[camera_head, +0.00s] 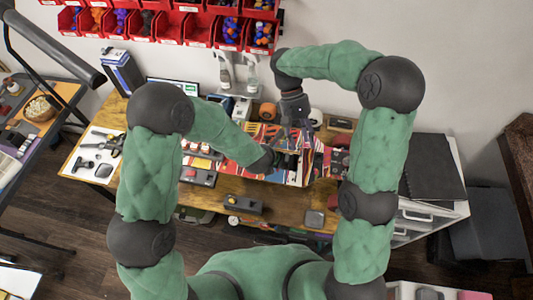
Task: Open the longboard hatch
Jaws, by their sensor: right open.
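The longboard (301,174), with a red, white and blue striped pattern, is at the middle of the wooden workbench. Its hatch cannot be made out; my grippers and wrists cover part of the board. My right gripper (294,136) points down over the far part of the board, with its jaws open and nothing seen between them. My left gripper (289,162) reaches in from the left, close over the board and just below the right one. Its fingers are dark and small, so I cannot tell if they are open or touching the board.
The workbench (270,217) has a dark tool block (243,204) and a small grey box (315,218) near its front edge. Orange and dark items stand behind the board. Red parts bins (170,30) hang on the wall. A white drawer cabinet (430,213) stands at the right.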

